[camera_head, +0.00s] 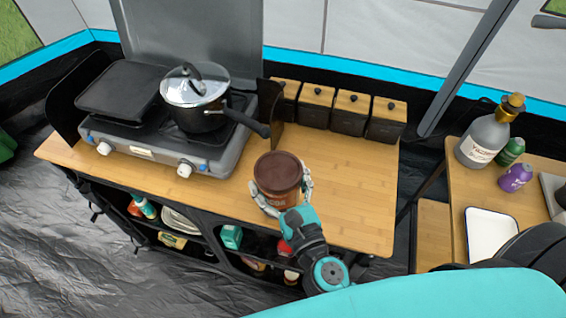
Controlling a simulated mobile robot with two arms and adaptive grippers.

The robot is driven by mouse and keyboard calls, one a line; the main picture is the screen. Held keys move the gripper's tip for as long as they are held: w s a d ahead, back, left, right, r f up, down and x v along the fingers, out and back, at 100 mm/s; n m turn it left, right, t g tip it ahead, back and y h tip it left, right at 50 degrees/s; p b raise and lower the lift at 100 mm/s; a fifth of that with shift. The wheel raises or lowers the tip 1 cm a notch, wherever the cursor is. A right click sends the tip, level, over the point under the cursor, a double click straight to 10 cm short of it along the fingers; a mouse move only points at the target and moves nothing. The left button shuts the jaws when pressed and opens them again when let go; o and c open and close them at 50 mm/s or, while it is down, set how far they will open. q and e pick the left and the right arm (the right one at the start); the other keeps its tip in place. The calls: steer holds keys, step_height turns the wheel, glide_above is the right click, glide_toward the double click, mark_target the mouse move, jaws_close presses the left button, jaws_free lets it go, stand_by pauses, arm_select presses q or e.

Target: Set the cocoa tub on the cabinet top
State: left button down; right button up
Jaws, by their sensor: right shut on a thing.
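The cocoa tub (277,178) is a brown tub with a dark lid and a label. My right gripper (281,196) is shut on it, with fingers around both sides. The tub is upright and shows over the cabinet top (346,187), a light wooden surface, near its front edge. I cannot tell whether its base touches the wood, as the gripper hides it. My left gripper is not in view.
A camping stove (215,150) with a lidded pot (199,98) fills the cabinet's left side. Several wood-lidded canisters (349,113) line the back. The wood right of the tub is clear. A side table (448,206) holds bottles and a white tray (491,235).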

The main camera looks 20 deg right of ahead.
steer(key=w, duration=0.1)
steer(key=w+d, duration=0.1)
steer(key=w, duration=0.1)
steer(key=w+d+p, duration=0.1)
steer(key=shift+w+f, duration=0.1)
steer(key=shift+w, duration=0.1)
steer(key=shift+w+d+f, duration=0.15)
steer(key=shift+f, duration=0.05)
arm_select(q)
steer(key=b, duration=0.2)
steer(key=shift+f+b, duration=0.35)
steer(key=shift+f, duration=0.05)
arm_select(e)
step_height(320, 180, down, 3)
steer(key=shift+f, duration=0.2)
steer(key=shift+f, duration=0.2)
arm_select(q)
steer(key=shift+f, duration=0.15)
arm_select(e)
steer(key=o, duration=1.2)
steer(key=shift+o, duration=0.2)
steer(key=shift+r, duration=0.1)
